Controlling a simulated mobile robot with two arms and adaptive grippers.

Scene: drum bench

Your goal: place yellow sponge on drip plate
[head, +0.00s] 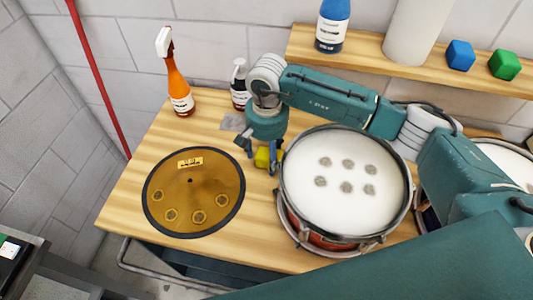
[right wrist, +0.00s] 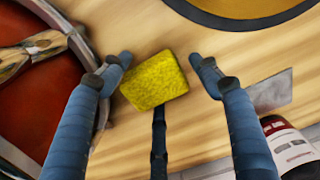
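The yellow sponge (head: 262,158) lies on the wooden bench between the drip plate and the white-topped drum. The drip plate (head: 190,195) is a flat golden-brown disc with a dark rim, left of the sponge. My right gripper (head: 262,150) is over the sponge and partly covers it in the head view. In the right wrist view, my right gripper (right wrist: 163,66) is open. The sponge (right wrist: 155,80) shows between its spread fingers, with a gap on both sides. A dark third finger or bar points at the sponge's lower edge. My left gripper is not in view.
The drum (head: 342,185) stands close right of the sponge. An orange spray bottle (head: 178,85), a dark bottle (head: 239,85) and a grey patch (head: 232,122) are at the back. A shelf (head: 400,68) holds a blue bottle (head: 332,25) and small blocks. Bare wood surrounds the plate.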

